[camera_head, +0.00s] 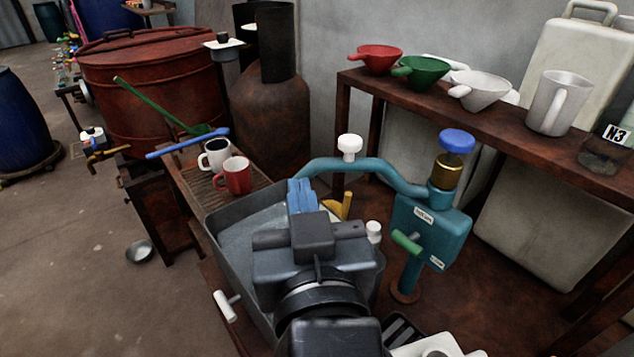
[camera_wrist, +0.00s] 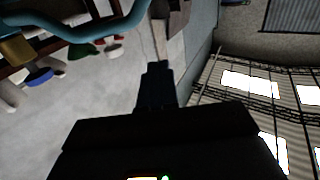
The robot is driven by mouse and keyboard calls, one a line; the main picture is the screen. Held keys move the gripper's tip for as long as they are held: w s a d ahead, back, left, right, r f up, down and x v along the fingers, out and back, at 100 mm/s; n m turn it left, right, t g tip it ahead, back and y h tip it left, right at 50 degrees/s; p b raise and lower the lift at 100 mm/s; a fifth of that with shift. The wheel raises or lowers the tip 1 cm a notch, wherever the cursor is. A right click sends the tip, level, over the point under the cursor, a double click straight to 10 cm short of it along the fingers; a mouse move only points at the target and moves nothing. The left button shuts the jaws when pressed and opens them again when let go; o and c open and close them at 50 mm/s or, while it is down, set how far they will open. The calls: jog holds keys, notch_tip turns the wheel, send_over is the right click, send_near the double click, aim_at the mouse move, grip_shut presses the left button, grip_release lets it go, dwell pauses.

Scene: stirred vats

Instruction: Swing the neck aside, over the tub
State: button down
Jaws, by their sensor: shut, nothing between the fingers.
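The neck (camera_head: 372,164) is a curved teal pipe rising from a teal box (camera_head: 430,228) and arching left, with a white knob (camera_head: 350,145) on it. Its free end appears close to the far end of the grey tub (camera_head: 222,262); I cannot tell whether it is over the water. My gripper (camera_head: 300,183) is shut and empty, its fingers close to that free end. In the wrist view the neck (camera_wrist: 75,30) crosses the upper left, and the shut fingertips (camera_wrist: 158,66) look apart from it. My wrist hides much of the tub.
A red mug (camera_head: 234,177) and a white mug (camera_head: 214,154) stand on a slatted board beyond the tub. A blue stick (camera_head: 187,143) and a green ladle (camera_head: 160,105) lie near them. A rusty shelf (camera_head: 500,138) with funnels and a jug stands at right.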

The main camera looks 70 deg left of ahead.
jog(key=shift+s+d+b, duration=0.3)
jog(key=shift+s+d, duration=1.1)
jog(key=shift+d, duration=0.3)
